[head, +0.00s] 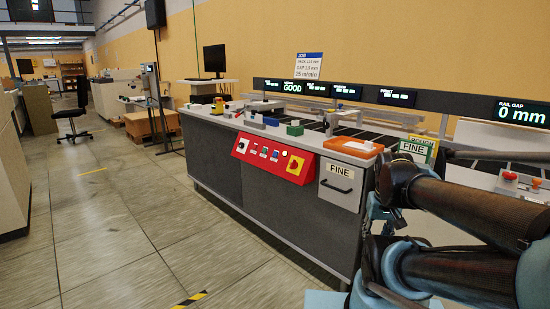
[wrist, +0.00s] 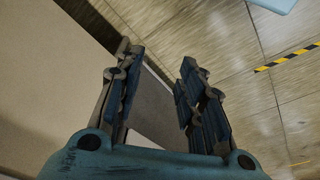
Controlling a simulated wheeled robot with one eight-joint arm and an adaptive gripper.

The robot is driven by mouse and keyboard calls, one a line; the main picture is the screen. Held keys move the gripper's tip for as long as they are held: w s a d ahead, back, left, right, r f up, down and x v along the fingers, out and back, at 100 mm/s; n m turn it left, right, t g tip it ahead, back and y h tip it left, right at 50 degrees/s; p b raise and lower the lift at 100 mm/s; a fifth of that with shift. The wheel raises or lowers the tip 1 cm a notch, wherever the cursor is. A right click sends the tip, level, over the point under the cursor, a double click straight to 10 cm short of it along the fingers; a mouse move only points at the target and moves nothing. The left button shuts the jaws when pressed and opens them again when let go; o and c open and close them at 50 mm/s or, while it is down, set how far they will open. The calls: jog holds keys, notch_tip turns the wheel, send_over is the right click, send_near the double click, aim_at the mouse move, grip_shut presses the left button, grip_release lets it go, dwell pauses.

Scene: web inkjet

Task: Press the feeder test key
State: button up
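A red control panel (head: 271,158) is on the front of the long grey machine, at the middle of the head view. The key labels are too small to read, so I cannot tell which is the feeder test key. My gripper (wrist: 158,80) is open and empty in the wrist view, with its two fingers apart. It points down at the floor and the edge of a pale surface, apart from the panel. The panel does not show in the wrist view.
A drawer marked FINE (head: 340,188) is right of the panel, with an orange tray (head: 353,147) above it. My arm links fill the lower right of the head view. Open tiled floor (head: 110,215) lies left of the machine. A chair (head: 72,117) stands farther back.

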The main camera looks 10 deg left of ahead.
grip_shut()
dwell(1.0)
